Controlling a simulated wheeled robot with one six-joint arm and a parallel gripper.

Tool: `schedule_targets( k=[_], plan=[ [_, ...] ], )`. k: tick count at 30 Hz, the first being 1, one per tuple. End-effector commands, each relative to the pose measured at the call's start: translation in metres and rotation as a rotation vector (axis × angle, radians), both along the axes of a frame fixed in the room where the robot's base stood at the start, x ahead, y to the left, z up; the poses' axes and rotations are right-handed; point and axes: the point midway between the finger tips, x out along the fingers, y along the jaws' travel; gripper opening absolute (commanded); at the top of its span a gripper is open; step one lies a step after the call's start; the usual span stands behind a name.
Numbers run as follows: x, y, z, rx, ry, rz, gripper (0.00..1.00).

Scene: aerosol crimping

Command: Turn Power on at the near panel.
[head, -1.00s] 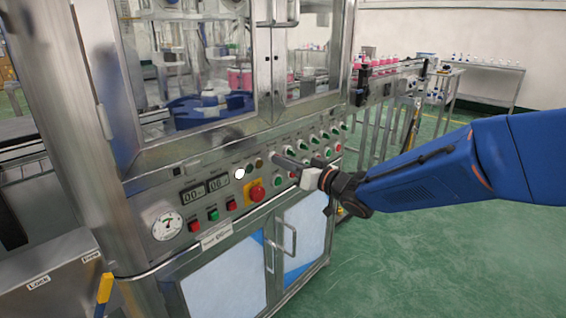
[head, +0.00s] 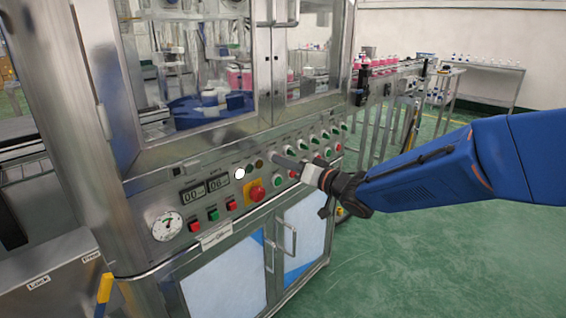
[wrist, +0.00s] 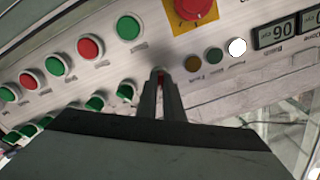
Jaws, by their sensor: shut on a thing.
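The near panel (head: 222,222) is the sloped metal front of the machine, with lamps, buttons and rotary knobs. My gripper (head: 275,157) reaches it from the right, its fingertips at the panel face just right of the lamps. In the wrist view my gripper (wrist: 160,76) has its narrow fingers closed on a small knob that they almost wholly hide. I take this for the Power switch from its place; its label is not readable. The white lamp (head: 239,173) is bright, and it also shows in the wrist view (wrist: 237,47).
A red emergency stop on a yellow plate (head: 255,192) sits close to the fingers. Green knobs (head: 326,134) run along the panel to the right, above red and green buttons. Two digital displays (head: 205,190) and a gauge (head: 167,226) lie left. Green floor (head: 420,260) is open at right.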

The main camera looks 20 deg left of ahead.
Motion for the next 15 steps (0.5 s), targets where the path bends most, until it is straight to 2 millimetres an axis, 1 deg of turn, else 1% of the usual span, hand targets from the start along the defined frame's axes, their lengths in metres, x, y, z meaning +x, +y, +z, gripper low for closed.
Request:
schedule_targets(
  k=[1, 3, 4, 12, 15],
  plan=[
    [0.0002, -0.0005, -0.0008, -0.001, 0.002, -0.001, 0.00],
    [0.0002, -0.0005, -0.0008, -0.001, 0.001, 0.000, 0.19],
    [0.0002, -0.0005, -0.0008, -0.001, 0.001, 0.000, 0.26],
    [0.0000, -0.0003, -0.0003, 0.000, 0.000, -0.001, 0.26],
    [-0.0009, -0.0032, 0.0001, 0.000, 0.000, -0.001, 0.26]
  ],
)
